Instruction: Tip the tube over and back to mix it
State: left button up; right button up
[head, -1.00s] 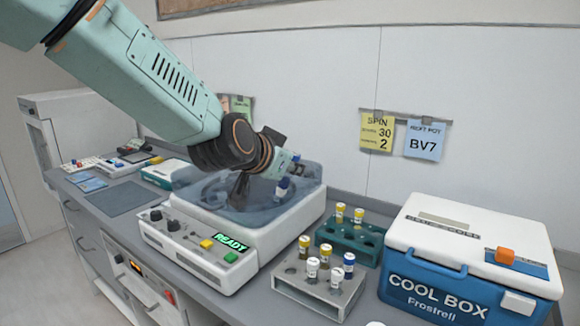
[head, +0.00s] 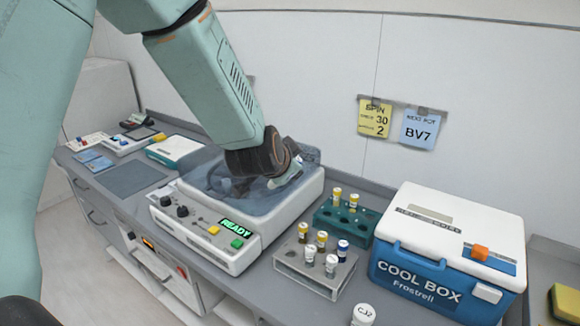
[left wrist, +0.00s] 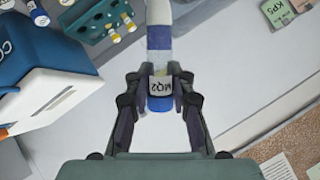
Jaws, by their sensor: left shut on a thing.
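The tube (left wrist: 159,42) is in the left wrist view, with a blue band, a label reading MQ2 and a blue part near the fingertips. Its far end runs out of the top of that view. My left gripper (left wrist: 160,88) is shut on it, one finger on each side. In the head view my left wrist (head: 258,160) is in front of the centrifuge's clear lid and hides the fingers and most or all of the tube. The tube's tilt cannot be told from there. My right gripper is not in view.
The centrifuge (head: 205,240) shows READY. Right of it are a pale rack (head: 308,275) with several capped tubes and a green rack (head: 327,217) with two yellow-capped tubes. The cool box (head: 395,277) stands at the right. A white-capped CJ2 container (head: 363,313) is at the front edge.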

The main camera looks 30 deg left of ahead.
pick_arm(q)
jog(key=shift+r+m+g+y+p, duration=0.25)
jog(key=shift+m+g+y+p, duration=0.35)
jog(key=shift+p, duration=2.3)
jog(key=shift+f+m+y, duration=0.25)
jog(key=shift+m+y, duration=0.25)
jog(key=shift+y, duration=0.3)
jog(key=shift+m+g+y, duration=0.8)
jog(key=shift+m+y, duration=0.4)
jog(key=shift+y, duration=0.4)
